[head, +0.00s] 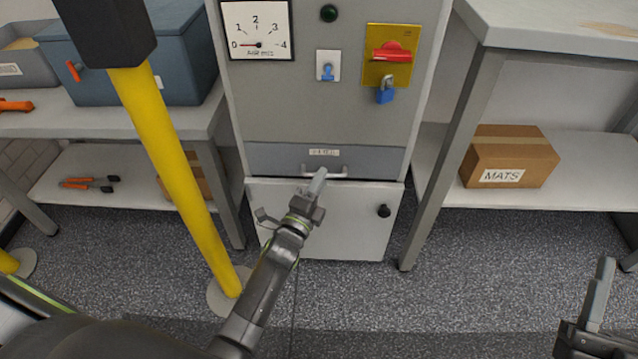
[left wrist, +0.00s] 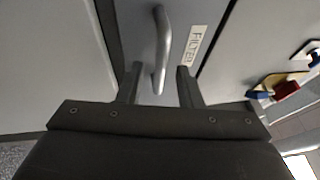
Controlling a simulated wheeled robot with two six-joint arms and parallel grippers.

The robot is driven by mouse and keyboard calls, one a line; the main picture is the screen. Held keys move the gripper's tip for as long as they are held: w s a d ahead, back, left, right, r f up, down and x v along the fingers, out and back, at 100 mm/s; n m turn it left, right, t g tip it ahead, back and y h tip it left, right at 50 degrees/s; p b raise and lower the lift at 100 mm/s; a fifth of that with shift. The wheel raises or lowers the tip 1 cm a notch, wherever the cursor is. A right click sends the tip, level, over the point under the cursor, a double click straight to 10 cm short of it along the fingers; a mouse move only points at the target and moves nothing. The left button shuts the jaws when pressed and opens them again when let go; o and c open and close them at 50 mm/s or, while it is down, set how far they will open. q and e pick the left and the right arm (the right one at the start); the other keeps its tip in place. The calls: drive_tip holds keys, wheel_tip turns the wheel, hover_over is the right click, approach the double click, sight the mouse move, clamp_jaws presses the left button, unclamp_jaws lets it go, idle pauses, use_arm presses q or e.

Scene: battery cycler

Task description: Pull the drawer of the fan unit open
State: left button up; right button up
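The fan unit (head: 290,100) is a grey cabinet in the middle of the head view. Its drawer (head: 275,158) is a darker grey front with a paper label and a pale bar handle (head: 338,175); the front looks flush with the cabinet. My left gripper (head: 317,182) is at the handle. In the left wrist view its two fingers (left wrist: 160,87) stand apart, with the handle (left wrist: 163,50) between them and a gap on each side. The label there reads FILTER. My right gripper (head: 600,290) is at the lower right, away from the unit; its finger spacing is unclear.
Below the drawer is a light door (head: 340,230) with a black knob. Above are a gauge (head: 257,30), a red switch (head: 392,52) and a blue padlock (head: 385,92). A yellow post (head: 175,165) stands at left. Benches flank the unit; open floor lies in front.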

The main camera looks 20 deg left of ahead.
use_arm(q)
clamp_jaws()
drive_tip(key=shift+s, duration=0.1)
idle(0.3)
